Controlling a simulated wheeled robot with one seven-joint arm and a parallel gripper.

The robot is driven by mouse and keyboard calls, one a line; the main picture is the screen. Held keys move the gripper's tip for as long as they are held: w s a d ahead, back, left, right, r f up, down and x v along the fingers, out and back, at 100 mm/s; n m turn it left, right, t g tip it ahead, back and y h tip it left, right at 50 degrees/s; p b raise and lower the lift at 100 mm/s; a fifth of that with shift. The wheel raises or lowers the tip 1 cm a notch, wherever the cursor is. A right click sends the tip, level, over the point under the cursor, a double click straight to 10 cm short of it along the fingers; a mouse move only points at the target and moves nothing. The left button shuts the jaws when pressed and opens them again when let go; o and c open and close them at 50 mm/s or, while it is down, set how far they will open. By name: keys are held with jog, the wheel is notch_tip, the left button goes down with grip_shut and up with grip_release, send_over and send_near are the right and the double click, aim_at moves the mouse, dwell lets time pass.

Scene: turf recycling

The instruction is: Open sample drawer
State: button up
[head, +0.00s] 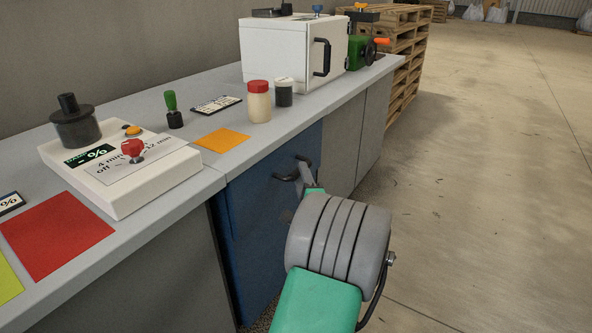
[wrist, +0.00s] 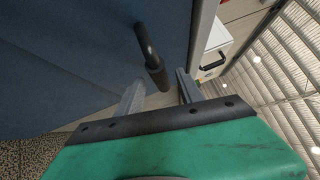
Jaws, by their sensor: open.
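The sample drawer appears to be the dark blue front (head: 250,225) under the grey bench; it also fills the left of the wrist view (wrist: 70,60). It looks closed. Its black bar handle (head: 287,177) sits near the top right of that front and shows in the wrist view (wrist: 146,42). My gripper (head: 305,172) is at the handle, its fingers partly hidden by my arm in the head view. In the wrist view, the gripper (wrist: 158,90) is open, with the near end of the handle between the two fingers in the picture. I cannot tell whether they touch.
The grey bench top (head: 208,166) overhangs the blue front. On it stand a white box with a black handle (head: 275,55), a red-capped jar (head: 258,103), a dark jar (head: 284,94) and a white control unit (head: 110,180). Pallets (head: 405,60) stand behind. Concrete floor (head: 490,180) is free at right.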

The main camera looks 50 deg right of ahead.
jog(key=x, duration=0.3)
jog(key=shift+w+d, duration=0.1)
jog(key=shift+d, duration=0.05)
jog(key=shift+c, duration=0.2)
grip_shut()
dwell(1.0)
